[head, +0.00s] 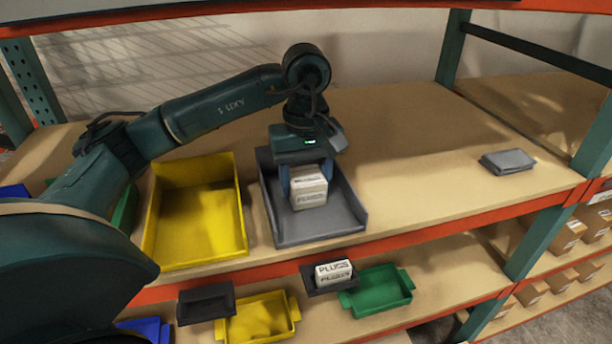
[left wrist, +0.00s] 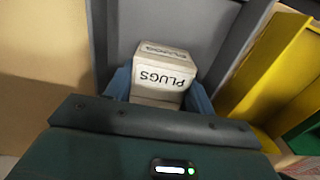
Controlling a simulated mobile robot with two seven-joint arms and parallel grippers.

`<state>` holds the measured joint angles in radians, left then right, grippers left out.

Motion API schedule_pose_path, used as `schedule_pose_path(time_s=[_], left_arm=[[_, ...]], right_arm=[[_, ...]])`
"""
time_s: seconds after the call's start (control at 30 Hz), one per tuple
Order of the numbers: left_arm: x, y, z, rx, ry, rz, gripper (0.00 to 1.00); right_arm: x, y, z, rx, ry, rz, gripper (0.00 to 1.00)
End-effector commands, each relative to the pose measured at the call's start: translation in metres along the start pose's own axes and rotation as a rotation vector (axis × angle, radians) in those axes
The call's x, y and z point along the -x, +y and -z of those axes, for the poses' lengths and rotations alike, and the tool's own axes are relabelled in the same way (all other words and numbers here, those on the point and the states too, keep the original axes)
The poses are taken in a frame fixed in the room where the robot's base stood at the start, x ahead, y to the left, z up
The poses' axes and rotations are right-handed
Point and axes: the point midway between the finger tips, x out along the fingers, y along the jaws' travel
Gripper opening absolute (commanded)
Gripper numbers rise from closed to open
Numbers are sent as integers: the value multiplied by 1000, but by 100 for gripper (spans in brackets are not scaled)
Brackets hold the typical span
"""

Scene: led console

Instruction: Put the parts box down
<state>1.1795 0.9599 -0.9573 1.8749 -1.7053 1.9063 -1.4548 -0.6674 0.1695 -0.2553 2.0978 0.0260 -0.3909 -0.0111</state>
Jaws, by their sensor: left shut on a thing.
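The parts box is a small white box (head: 309,192) with dark lettering. In the left wrist view the box (left wrist: 160,72) reads "PLUGS". My left gripper (head: 308,182) is shut on it, with a blue finger on each side. The gripper points down over a grey open tray (head: 320,232) on the upper shelf, and the box is within the tray's outline. I cannot tell whether the box touches the tray floor. The grey tray (left wrist: 215,30) also lies behind the box in the left wrist view. My right gripper is not in view.
A yellow tray (head: 197,215) stands left of the grey one. A grey folded item (head: 507,161) lies at the right on otherwise bare shelf (head: 420,150). On the lower shelf are another white PLUGS box (head: 333,271), a green tray (head: 378,292) and a yellow tray (head: 260,318).

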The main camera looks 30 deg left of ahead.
Motion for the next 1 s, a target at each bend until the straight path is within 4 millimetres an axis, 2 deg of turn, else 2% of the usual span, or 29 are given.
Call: schedule_pose_path(time_s=[0.2,0.23,0.47,0.7,0.83,1.0], left_arm=[[-5,0,0,0,0,-1,30],[-4,0,0,0,0,-1,56],[-3,0,0,1,0,0,75],[-2,0,0,1,0,0,76],[5,1,0,1,1,-3,76],[35,1,1,2,3,-5,76]], right_arm=[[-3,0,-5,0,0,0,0],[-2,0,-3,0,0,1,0],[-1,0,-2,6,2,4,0],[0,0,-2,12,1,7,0],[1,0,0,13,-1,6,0],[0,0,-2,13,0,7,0]])
